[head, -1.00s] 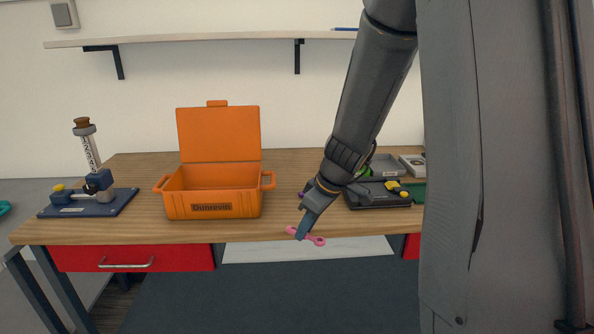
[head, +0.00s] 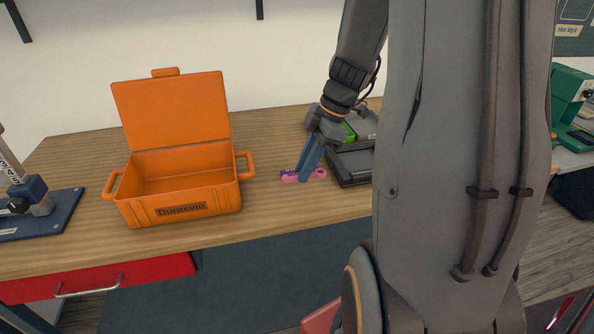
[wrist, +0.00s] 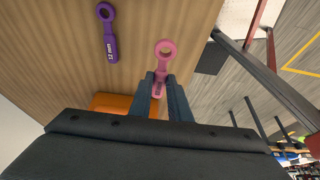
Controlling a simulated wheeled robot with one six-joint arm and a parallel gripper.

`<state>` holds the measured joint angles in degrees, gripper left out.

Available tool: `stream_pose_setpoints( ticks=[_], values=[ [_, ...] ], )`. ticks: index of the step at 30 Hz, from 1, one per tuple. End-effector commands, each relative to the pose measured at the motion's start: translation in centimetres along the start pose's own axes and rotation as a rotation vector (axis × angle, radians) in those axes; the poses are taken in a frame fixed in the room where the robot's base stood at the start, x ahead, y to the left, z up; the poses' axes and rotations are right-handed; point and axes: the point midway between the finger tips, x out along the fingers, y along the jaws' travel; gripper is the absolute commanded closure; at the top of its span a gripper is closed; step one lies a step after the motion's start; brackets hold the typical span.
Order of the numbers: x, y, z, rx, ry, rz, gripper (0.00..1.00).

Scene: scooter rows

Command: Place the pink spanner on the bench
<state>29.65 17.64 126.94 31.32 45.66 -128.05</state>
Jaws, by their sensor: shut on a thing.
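The pink spanner (head: 289,178) is held in my gripper (head: 305,179) over the bench (head: 265,212), between the orange toolbox and a dark tray. In the wrist view my gripper (wrist: 161,80) is shut on the handle of the pink spanner (wrist: 161,65), with its ring end pointing away from the jaws. The spanner is low over the wooden top; I cannot tell whether it touches. A purple spanner (wrist: 111,42) marked 12 mm lies on the bench apart from it, and only a sliver shows behind the pink one in the head view.
An open, empty-looking orange toolbox (head: 180,211) stands left of my gripper. A dark tray (head: 352,171) lies close on the right, partly behind my arm. A blue-based fixture (head: 55,214) is at far left. Bare wood lies in front of the toolbox and tray.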

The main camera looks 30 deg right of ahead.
Motion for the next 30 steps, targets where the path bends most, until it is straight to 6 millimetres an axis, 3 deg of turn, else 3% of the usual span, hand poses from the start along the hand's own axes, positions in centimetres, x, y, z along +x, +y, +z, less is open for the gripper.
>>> stream_pose_setpoints(
  ticks=[15, 30],
  values=[
    [5.1, 0.0, 2.2, 0.006, 0.001, 0.000, 1.00],
    [6.0, 0.1, 2.6, 0.004, -0.001, 0.003, 1.00]
  ],
)
